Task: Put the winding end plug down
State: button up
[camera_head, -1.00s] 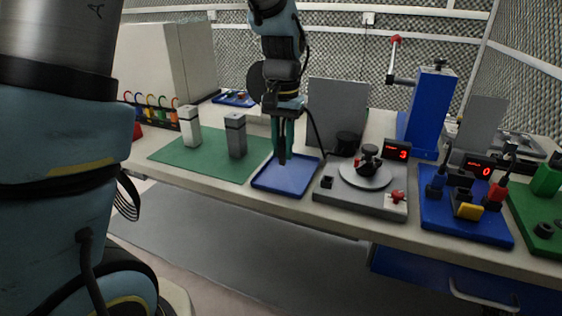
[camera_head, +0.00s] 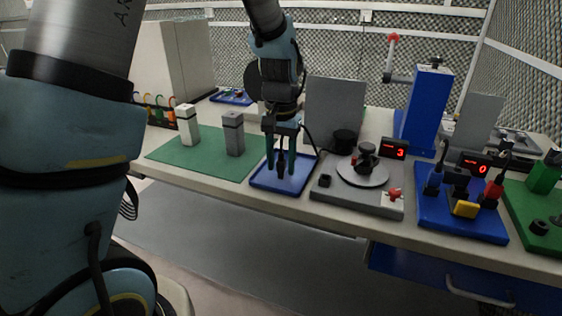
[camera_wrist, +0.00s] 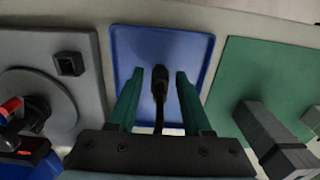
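The winding end plug (camera_head: 281,168) is black, with a black cable, and is at the blue tray (camera_head: 262,184). In the wrist view the plug (camera_wrist: 160,82) lies between my two green fingers, with a gap on each side, over the blue tray (camera_wrist: 190,42). Its cable runs back toward my gripper's palm. My gripper (camera_head: 280,174) is open above the tray, fingers pointing down; it also shows in the wrist view (camera_wrist: 160,74). Whether the plug's lower end touches the tray floor is hard to tell.
A green mat (camera_head: 215,165) with a white block (camera_head: 187,126) and a grey block (camera_head: 233,134) is to the left. A grey turntable unit (camera_head: 330,190) stands close on the right. A blue board (camera_head: 450,225) with plugs is further right. The table's front edge is near the tray.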

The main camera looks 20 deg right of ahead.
notch_tip(320, 180, up, 12)
jog(key=shift+r+b, duration=0.15)
jog(key=shift+b, duration=0.25)
dwell(0.3)
jog(key=a+f+n, duration=0.2)
jog(key=a+f, duration=0.1)
jog(key=a, duration=0.6)
jog(key=s+a+f+n+t, duration=0.1)
jog(key=a+f+n, duration=0.2)
jog(key=a, duration=0.7)
jog(key=s+a+f+n, duration=0.1)
jog(key=a+f, duration=0.3)
jog(key=a, duration=0.5)
jog(key=shift+a+n+t, duration=0.15)
jog(key=shift+n+t, duration=0.15)
jog(key=shift+n, duration=0.4)
